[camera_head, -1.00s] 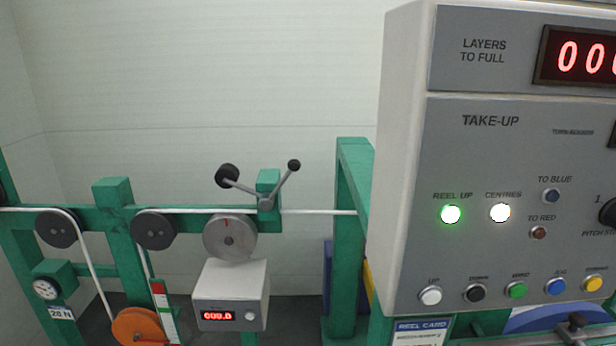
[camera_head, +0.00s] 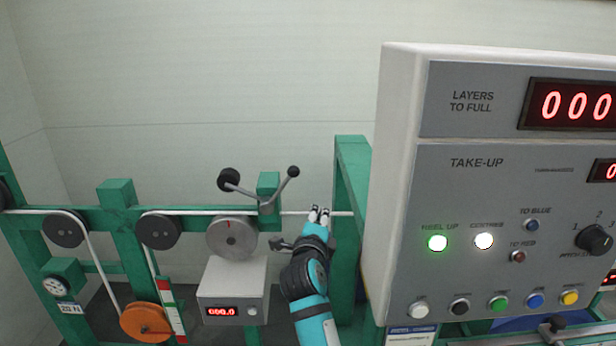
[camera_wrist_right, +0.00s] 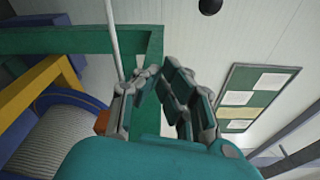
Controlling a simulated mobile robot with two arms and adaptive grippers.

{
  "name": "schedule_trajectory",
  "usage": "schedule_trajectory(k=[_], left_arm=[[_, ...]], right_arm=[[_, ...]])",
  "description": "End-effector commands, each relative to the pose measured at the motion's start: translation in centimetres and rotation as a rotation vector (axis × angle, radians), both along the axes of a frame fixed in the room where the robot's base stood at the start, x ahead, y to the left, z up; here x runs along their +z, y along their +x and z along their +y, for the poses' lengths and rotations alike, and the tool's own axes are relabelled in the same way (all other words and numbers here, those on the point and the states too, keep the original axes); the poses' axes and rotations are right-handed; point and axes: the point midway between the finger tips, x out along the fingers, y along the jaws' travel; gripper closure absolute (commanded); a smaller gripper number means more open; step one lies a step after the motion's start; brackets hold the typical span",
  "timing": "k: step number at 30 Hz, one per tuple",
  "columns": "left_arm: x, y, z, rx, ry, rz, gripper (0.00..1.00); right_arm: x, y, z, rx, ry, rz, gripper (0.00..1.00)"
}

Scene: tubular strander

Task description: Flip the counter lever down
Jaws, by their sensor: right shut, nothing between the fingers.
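The counter lever (camera_head: 268,202) is a grey V-shaped lever on the green frame above the counter wheel (camera_head: 231,238). Its right arm slopes up to a small black knob (camera_head: 293,171), and its left arm carries a larger black weight (camera_head: 228,180). My right gripper (camera_head: 319,211) is shut and empty, to the right of and below the knob, close to the white strand and apart from the lever. In the right wrist view the gripper's fingers (camera_wrist_right: 160,72) come together, and a black ball (camera_wrist_right: 210,6) shows at the top edge, probably the knob. My left gripper is out of view.
The counter box (camera_head: 232,292) with a red display stands below the wheel. A green post (camera_head: 350,190) and the large grey take-up panel (camera_head: 440,200) stand right of my right arm. The white strand (camera_wrist_right: 112,35) runs close to the fingers. Space above the lever is clear.

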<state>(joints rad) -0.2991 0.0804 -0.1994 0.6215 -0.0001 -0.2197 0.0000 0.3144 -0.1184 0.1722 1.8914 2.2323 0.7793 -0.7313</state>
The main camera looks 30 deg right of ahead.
Motion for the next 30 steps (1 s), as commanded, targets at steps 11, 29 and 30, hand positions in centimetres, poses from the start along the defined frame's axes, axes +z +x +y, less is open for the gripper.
schedule_trajectory(k=[11,29,30], left_arm=[[0.4,-0.1,0.0,-0.002,-0.001,0.001,1.00],[1.8,-0.2,0.0,-0.001,0.000,0.003,1.00],[2.0,-0.2,0.0,-0.001,0.000,0.003,1.00]], right_arm=[[3.2,-0.5,0.0,0.032,0.122,-0.071,1.00],[3.0,4.7,-4.2,0.031,0.120,-0.070,1.00],[2.9,5.4,-4.8,0.030,0.121,-0.070,1.00]])
